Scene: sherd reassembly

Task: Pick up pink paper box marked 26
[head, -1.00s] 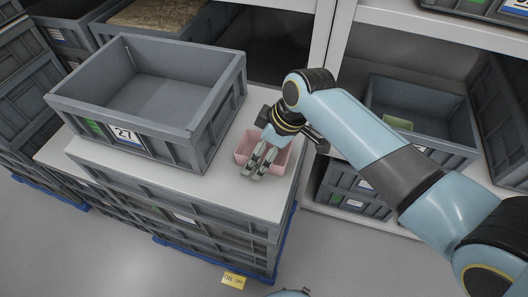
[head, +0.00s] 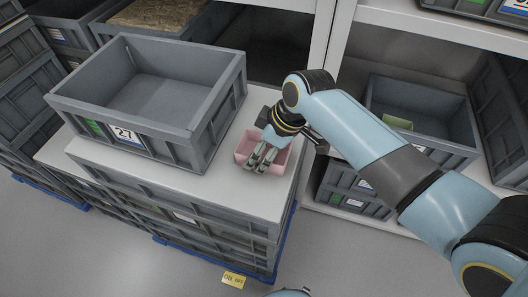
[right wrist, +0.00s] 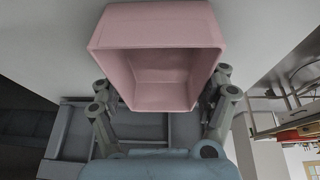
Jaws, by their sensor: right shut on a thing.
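The pink paper box (head: 244,151) sits at the right end of the white top of a crate stack in the head view. It is open, and no number shows on its visible sides. My right gripper (head: 262,160) reaches over it from the right and is shut on it. In the right wrist view the pink box (right wrist: 160,28) lies between the two fingers (right wrist: 162,85), with its hollow side toward the camera. My left gripper is not in view.
A large empty grey crate marked 27 (head: 196,140) stands just left of the pink box on the same white top (head: 235,192). A shelf with grey crates (head: 455,150) is to the right.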

